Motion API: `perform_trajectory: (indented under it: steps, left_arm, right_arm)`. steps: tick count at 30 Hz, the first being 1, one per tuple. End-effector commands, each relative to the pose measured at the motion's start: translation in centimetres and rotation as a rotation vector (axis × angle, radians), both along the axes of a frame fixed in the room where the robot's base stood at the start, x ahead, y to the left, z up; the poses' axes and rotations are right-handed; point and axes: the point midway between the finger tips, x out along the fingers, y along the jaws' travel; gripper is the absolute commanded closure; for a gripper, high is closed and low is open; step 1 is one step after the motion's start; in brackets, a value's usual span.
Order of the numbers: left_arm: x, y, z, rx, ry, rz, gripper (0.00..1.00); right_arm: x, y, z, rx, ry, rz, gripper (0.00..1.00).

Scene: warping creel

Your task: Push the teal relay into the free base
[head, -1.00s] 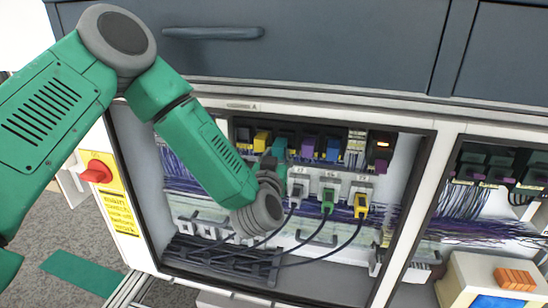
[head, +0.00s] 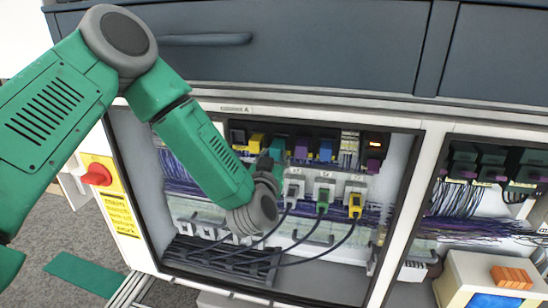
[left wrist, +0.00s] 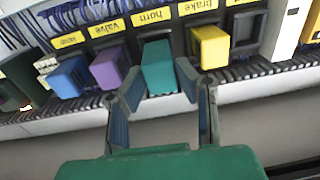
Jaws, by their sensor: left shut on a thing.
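The teal relay (left wrist: 158,68) is between the fingertips of my left gripper (left wrist: 162,88) in the left wrist view, under the label "horn". It also shows in the head view (head: 277,147), in the upper relay row between a yellow relay (head: 256,140) and a purple one (head: 301,148). My left gripper (head: 270,163) is shut on it. The relay is in line with its neighbours; its base is hidden behind it, so I cannot tell how deep it sits. An empty dark base (left wrist: 247,30) is beyond the yellow relay. My right gripper is not in view.
Below the row, several plugs with black cables, one green (head: 322,202) and one yellow (head: 356,205), hang close to my left wrist. The cabinet frame (head: 398,210) surrounds the opening. A red rotary switch (head: 97,174) is on the left side.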

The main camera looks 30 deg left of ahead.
Motion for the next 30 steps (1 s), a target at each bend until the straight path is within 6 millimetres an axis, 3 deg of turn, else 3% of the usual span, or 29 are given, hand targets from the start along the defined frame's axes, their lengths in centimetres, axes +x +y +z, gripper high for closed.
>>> perform_trajectory:
  steps: [30]
  left_arm:
    - [1.5,-0.5,0.2,0.007,0.000,-0.001,1.00]
  right_arm:
    - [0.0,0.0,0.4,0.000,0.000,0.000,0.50]
